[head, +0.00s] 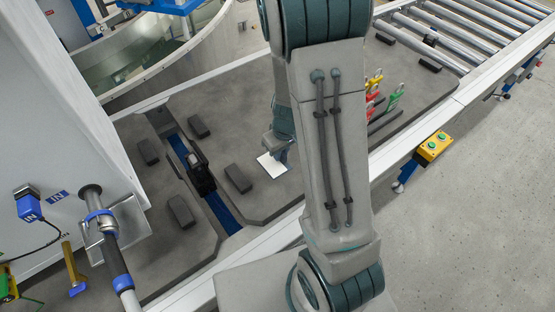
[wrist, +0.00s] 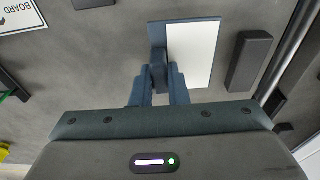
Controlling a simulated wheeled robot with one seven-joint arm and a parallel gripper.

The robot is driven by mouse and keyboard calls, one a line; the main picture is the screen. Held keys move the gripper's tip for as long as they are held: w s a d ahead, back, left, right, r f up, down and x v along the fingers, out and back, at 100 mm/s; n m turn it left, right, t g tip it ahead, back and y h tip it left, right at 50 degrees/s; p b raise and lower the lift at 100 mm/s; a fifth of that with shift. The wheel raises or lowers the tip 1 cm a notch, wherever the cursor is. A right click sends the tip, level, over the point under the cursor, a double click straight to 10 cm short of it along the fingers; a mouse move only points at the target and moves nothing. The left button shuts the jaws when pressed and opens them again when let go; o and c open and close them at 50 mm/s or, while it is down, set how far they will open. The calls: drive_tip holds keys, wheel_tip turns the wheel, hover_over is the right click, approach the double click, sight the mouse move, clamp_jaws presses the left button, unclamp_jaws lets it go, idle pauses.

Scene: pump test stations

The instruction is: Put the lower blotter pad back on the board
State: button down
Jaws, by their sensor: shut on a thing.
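The blotter pad (head: 272,163) is a white rectangle, seen above the grey surface left of my arm in the head view. In the wrist view the pad (wrist: 193,52) shows its white face, with dark blue parts along its top and left edges. My gripper (wrist: 160,72) is shut at the pad's left side, on its dark blue part; in the head view my gripper (head: 283,153) is partly hidden by my arm. I cannot tell whether the pad touches the surface. A white sign reading BOARD (wrist: 18,14) lies at the wrist view's upper left; the board itself is not clear.
Several dark blocks, one of them beside the pad (wrist: 250,60), stand on the grey surface. A blue channel (head: 220,212) with a black device crosses it. Red, yellow and green items (head: 376,95) stand right of my arm. A roller conveyor (head: 440,38) lies at upper right.

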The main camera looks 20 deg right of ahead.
drive_tip(key=shift+w+a+f, duration=0.2)
drive_tip(key=shift+w+a, duration=0.05)
drive_tip(key=shift+a, duration=0.05)
drive_tip(key=shift+a+f, duration=0.1)
drive_tip(key=shift+f, duration=0.2)
drive_tip(key=shift+f+b, duration=0.7)
drive_tip(key=shift+f, duration=1.1)
drive_tip(key=shift+f, duration=0.2)
drive_tip(key=c, duration=1.4)
unclamp_jaws()
drive_tip(key=shift+r, duration=0.1)
